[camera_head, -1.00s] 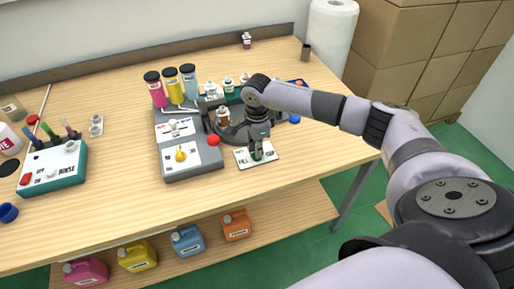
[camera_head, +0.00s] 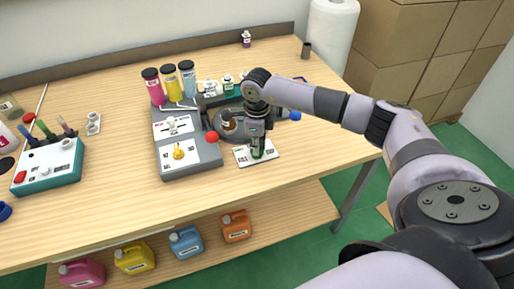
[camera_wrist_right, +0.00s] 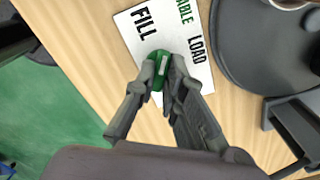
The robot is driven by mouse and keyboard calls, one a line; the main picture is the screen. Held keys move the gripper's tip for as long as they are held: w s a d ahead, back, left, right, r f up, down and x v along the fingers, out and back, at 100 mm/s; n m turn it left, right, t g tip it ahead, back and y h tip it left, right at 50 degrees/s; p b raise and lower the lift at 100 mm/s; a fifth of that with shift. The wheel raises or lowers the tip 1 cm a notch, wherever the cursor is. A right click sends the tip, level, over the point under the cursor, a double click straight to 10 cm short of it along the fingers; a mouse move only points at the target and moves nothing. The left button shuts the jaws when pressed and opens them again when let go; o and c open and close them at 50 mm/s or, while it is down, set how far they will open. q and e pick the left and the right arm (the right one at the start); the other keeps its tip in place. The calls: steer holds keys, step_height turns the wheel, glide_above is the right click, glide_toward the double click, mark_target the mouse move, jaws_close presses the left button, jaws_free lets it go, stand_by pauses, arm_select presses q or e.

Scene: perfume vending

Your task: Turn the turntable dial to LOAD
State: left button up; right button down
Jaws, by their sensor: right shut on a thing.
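The green turntable dial (camera_wrist_right: 160,55) with a pale pointer line sits on a white label plate (camera_wrist_right: 192,75). The plate reads FILL on one side and LOAD on the other, with green lettering between. My right gripper (camera_wrist_right: 164,70) is shut on the dial, its two fingers on either side of it and partly hiding it. Which word the pointer lines up with is hard to tell. In the head view the right gripper (camera_head: 258,152) points down onto the plate (camera_head: 271,147) at the table's front. My left gripper is not in view.
The dark round turntable (camera_wrist_right: 255,50) lies close beside the plate. Clear table lies to the right and front.

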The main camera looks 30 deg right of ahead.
steer(key=m+b, duration=0.1)
steer(key=m, duration=0.4)
steer(key=shift+m, duration=0.3)
steer(key=m, duration=0.5)
steer(key=shift+w+r+b, duration=0.1)
steer(key=shift+b, duration=0.25)
steer(key=shift+m, duration=0.4)
steer(key=c, duration=1.7)
jaws_free()
steer(key=shift+o, duration=0.2)
step_height(320, 180, up, 12)
